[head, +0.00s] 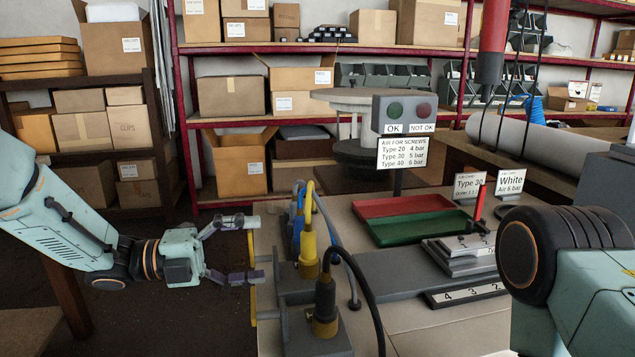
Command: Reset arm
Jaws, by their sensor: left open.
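My left arm comes in from the left, and its left gripper (247,250) is open with its two fingers spread apart. The fingertips are at the left edge of the workbench (385,300), close to the tool holder with a yellow-bodied tool (307,248) and a dark tool with a yellow base (325,295). I cannot tell whether the fingertips touch the bench edge. My right arm shows at the lower right, but its gripper is out of the picture.
A red tray (400,205) and a green tray (418,227) lie on the bench behind grey plates (465,252). A sign with an OK and NOT OK box (404,114) stands at the back. Shelves with cardboard boxes (230,97) line the wall. Floor left of the bench is open.

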